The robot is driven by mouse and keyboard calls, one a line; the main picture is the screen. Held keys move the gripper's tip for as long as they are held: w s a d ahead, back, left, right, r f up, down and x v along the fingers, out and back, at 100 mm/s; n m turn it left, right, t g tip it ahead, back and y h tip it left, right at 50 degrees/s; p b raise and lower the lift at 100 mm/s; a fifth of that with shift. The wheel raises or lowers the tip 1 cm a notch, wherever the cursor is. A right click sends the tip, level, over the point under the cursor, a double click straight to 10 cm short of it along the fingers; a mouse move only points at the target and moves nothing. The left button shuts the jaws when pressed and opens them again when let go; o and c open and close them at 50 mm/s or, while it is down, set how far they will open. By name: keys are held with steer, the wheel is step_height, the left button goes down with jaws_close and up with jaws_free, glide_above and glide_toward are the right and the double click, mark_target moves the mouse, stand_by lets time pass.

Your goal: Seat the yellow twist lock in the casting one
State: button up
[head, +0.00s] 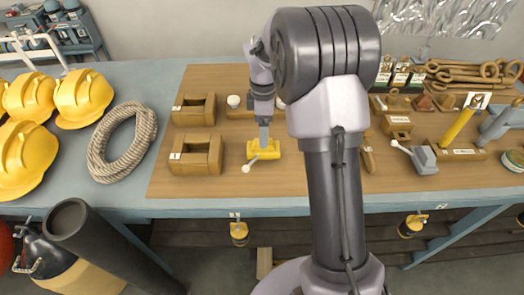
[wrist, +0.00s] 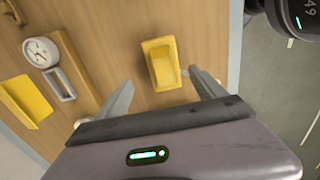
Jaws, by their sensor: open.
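The yellow twist lock (head: 263,154) lies on the brown mat near the middle, with a pale-knobbed lever at its left. My gripper (head: 264,138) points down over the lock. Its fingers (wrist: 158,92) are spread, with nothing clamped between them. Two brown open-fronted castings stand to the left: a far one (head: 186,119) and a near one (head: 195,168). Their white tags are too small to read, so I cannot tell which is casting one.
A rope coil (head: 122,142) and yellow helmets (head: 82,98) lie left of the mat (head: 225,188). In the wrist view, a round gauge (wrist: 40,52) sits at left. My arm hides the mat's middle.

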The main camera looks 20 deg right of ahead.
steer(key=f+b, duration=0.1)
steer(key=f, duration=0.3)
steer(key=f+b, duration=0.1)
steer(key=f, duration=0.2)
steer(key=shift+s+a+f+b, duration=0.1)
steer(key=shift+s+a+b, duration=0.05)
steer(key=shift+s+b, duration=0.2)
jaws_close()
